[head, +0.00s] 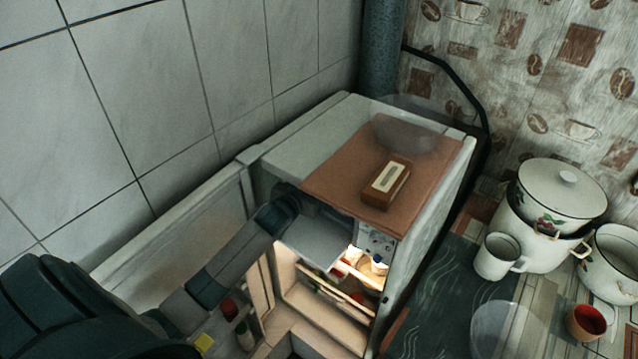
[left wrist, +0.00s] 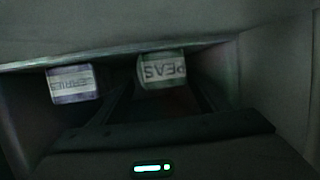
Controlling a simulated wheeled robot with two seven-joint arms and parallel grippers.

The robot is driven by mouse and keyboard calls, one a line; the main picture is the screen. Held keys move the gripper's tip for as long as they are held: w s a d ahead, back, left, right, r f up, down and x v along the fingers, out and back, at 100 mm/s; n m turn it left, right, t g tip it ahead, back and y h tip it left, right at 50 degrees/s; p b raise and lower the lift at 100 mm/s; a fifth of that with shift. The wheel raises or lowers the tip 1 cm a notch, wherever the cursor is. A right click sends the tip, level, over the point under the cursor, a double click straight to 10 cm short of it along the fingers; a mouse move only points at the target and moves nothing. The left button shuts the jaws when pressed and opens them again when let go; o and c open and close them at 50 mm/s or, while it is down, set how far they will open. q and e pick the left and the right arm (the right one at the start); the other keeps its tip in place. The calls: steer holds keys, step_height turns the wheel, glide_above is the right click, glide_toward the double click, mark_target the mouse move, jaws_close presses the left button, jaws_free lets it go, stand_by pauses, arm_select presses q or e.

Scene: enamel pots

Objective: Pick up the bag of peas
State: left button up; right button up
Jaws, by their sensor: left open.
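The bag of peas (left wrist: 163,71) is a pale green-white packet with its label upside down, in the middle of the left wrist view. It lies inside a dark compartment. My left gripper (left wrist: 160,94) shows dimly below it, its dark fingers open and apart, pointing toward the packet. Nothing is visibly held, and I cannot tell whether the fingers touch it. In the head view my left arm reaches into the top of the open fridge (head: 407,270); the jaws and the peas are hidden there. My right gripper is not in view.
A purple-white packet (left wrist: 72,84) lies left of the peas in the left wrist view. Compartment walls are close on both sides. A brown box (head: 387,183) sits on the fridge's brown mat (head: 322,186). Enamel pots (head: 548,225) and a white mug (head: 497,256) stand at right.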

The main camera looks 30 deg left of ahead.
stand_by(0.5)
arm_select(q)
steer(key=c, duration=1.2)
steer(key=shift+r, duration=0.15)
steer(key=shift+w+r+p, duration=0.1)
steer(key=shift+p, duration=0.3)
steer(key=shift+s, duration=0.3)
steer(key=s+p, duration=0.2)
steer(key=s, duration=0.3)
steer(key=s+d+p, duration=0.1)
steer(key=s+p, duration=0.2)
steer(key=s, duration=0.1)
steer(key=s+p, duration=0.2)
steer(key=s, duration=0.3)
steer(key=shift+s+d+r, duration=0.1)
steer(key=shift+s+d, duration=0.2)
steer(key=shift+d, duration=0.05)
steer(key=s, duration=0.5)
steer(key=s+d, duration=0.1)
steer(key=s, duration=0.5)
steer(key=s+d, duration=0.1)
steer(key=s, duration=0.4)
steer(key=shift+s+f, duration=0.2)
steer(key=shift+s, duration=0.1)
